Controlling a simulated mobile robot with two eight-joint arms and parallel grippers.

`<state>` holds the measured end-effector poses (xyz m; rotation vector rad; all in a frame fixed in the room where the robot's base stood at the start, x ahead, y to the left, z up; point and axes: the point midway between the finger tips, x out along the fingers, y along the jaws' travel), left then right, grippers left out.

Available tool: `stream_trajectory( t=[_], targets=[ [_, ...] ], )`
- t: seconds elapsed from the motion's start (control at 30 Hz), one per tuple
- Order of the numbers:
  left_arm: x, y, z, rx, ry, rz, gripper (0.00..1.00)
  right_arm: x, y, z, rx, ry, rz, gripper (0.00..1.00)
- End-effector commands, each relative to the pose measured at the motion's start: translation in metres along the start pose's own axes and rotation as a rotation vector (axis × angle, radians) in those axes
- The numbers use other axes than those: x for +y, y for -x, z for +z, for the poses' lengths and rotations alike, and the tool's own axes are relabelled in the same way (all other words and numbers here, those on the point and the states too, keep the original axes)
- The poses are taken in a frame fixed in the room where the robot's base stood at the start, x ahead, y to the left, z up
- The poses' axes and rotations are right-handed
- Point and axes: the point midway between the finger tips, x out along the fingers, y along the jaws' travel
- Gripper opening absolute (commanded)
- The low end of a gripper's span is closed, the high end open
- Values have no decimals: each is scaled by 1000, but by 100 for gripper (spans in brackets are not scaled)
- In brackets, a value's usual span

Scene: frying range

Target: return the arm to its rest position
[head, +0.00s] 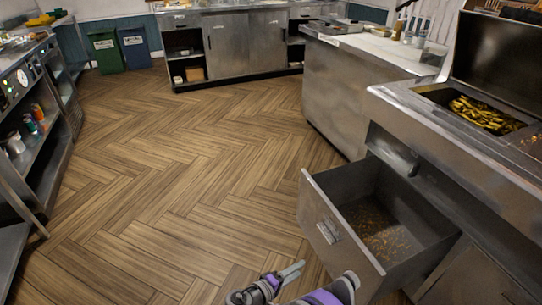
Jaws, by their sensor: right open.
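My right gripper (289,273) shows at the bottom edge, with purple and grey parts. It is open, with nothing seen between its fingers, and hangs over the wood floor to the left of the open drawer (321,222). A purple part of my right arm shows just beside it, cut off by the lower edge. My left gripper is not in view.
The drawer stands pulled out from the steel frying range (459,137), with brown crumbs inside. A fryer basin (484,113) holds fried pieces. Steel shelves (40,145) line the left side. Green (106,52) and blue (134,48) bins stand at the back. The middle floor is clear.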

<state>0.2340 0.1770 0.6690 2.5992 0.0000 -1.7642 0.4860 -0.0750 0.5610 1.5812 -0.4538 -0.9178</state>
Motion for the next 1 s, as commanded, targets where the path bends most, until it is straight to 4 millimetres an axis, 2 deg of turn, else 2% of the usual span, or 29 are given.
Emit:
stream_trajectory(
  t=[0.03, 0.17, 0.37, 0.57, 0.7, 0.8, 1.0],
  targets=[
    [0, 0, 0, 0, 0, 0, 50, 13, -7, 11, -17, -9, -49, 50],
    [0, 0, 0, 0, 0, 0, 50, 38, -18, 41, -51, -49, -202, 50],
    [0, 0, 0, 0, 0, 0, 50, 66, -16, 96, -93, -144, -430, 50],
    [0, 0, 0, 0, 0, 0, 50, 82, 7, 153, -119, -281, -638, 50],
    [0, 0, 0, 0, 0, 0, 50, 87, 32, 190, -130, -398, -769, 50],
    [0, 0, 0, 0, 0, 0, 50, 87, 52, 212, -133, -492, -852, 50],
    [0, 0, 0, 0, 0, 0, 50, 83, 85, 241, -130, -654, -971, 50]
  ],
)
